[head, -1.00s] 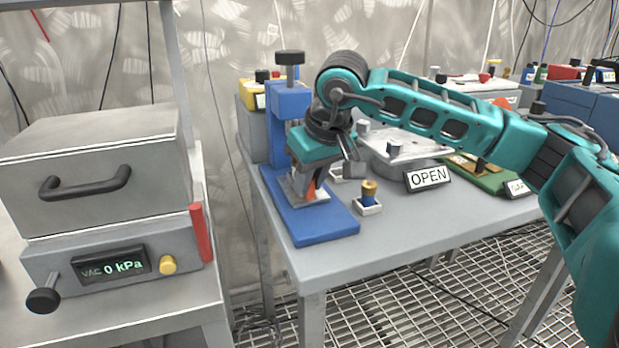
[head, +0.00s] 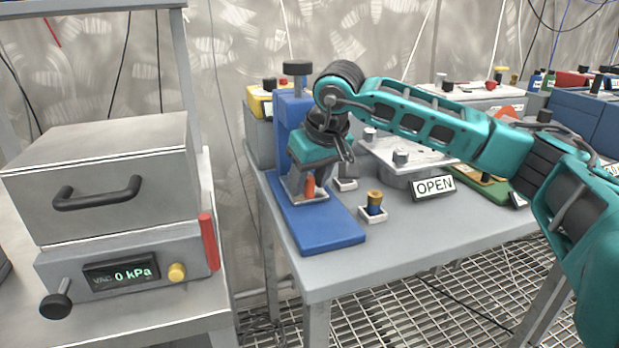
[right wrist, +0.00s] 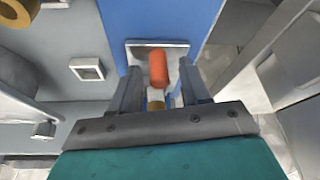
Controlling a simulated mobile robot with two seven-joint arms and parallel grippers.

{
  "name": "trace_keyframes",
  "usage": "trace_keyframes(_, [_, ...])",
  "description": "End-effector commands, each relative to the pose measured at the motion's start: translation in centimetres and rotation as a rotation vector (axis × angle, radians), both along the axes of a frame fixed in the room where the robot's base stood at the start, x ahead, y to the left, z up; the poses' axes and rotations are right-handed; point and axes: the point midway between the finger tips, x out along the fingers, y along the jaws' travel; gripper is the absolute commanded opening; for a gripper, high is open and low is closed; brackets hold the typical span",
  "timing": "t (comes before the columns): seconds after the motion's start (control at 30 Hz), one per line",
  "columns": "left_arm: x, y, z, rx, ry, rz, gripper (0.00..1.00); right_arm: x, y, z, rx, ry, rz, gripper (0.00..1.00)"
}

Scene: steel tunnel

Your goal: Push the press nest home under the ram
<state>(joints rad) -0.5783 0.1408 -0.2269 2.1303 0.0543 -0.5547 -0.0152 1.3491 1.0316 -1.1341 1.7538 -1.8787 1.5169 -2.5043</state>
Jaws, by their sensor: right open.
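The blue press (head: 293,109) stands on the left side of the grey table, with a black knob on top and a flat blue base (head: 322,226). On its base sits the press nest (head: 294,191), a small pale metal plate with an upright orange piece (head: 309,186). My right gripper (head: 318,172) is low in front of the press column and hides the ram. In the right wrist view its open fingers (right wrist: 162,88) flank the orange piece (right wrist: 158,68) and a brass-coloured part below it; contact is unclear. My left gripper is not in view.
A white holder with a brass-topped blue part (head: 373,207) stands right of the base. A vacuum oven (head: 105,185) stands left, across a gap. The table front is clear.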

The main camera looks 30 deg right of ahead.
Motion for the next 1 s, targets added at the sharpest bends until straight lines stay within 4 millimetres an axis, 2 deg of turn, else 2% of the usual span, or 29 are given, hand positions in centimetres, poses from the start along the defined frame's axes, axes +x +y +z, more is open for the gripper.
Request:
trace_keyframes(0.27, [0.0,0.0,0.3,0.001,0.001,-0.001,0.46,-0.2,0.0,0.7,0.0,-0.001,0.0,0.46])
trace_keyframes(0.37, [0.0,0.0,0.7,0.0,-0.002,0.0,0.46,-0.8,0.0,2.2,0.0,-0.002,0.001,0.46])
trace_keyframes(0.7, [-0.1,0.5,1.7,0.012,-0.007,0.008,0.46,-3.6,-0.1,9.1,0.0,-0.003,0.0,0.46])
trace_keyframes(0.83, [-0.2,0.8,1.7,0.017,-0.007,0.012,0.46,-4.4,-0.1,10.8,0.0,-0.003,0.001,0.46])
trace_keyframes(1.0, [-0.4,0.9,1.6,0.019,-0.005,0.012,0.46,-4.9,-0.1,11.8,0.0,0.0,0.001,0.46])
